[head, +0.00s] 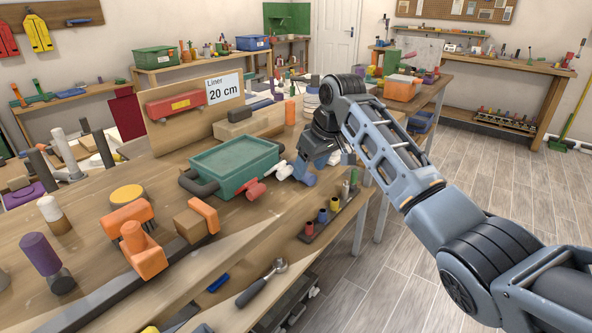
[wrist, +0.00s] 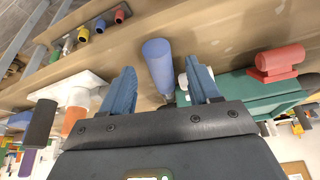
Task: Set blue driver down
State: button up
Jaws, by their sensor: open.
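The blue driver (wrist: 159,62) shows in the wrist view as a blue cylindrical handle between the two spread fingers of my gripper (wrist: 162,82). I see space on both sides of the handle. Its far end is hidden by the gripper body, so I cannot tell what it rests on. In the head view the blue handle (head: 304,174) shows just below my gripper (head: 322,160), near the bench's right edge. A small white part (wrist: 183,80) is close beside the handle, by the right-hand finger.
A green bin (head: 235,166) with a red part (head: 250,189) on its near side stands just left of my gripper. A strip with several coloured handles (head: 333,206) lies along the bench edge. Orange clamps (head: 140,250) are at the front left. A "20 cm" sign (head: 223,90) stands behind.

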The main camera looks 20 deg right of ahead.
jog(key=shift+x, duration=1.3)
jog(key=shift+c, duration=0.3)
grip_shut()
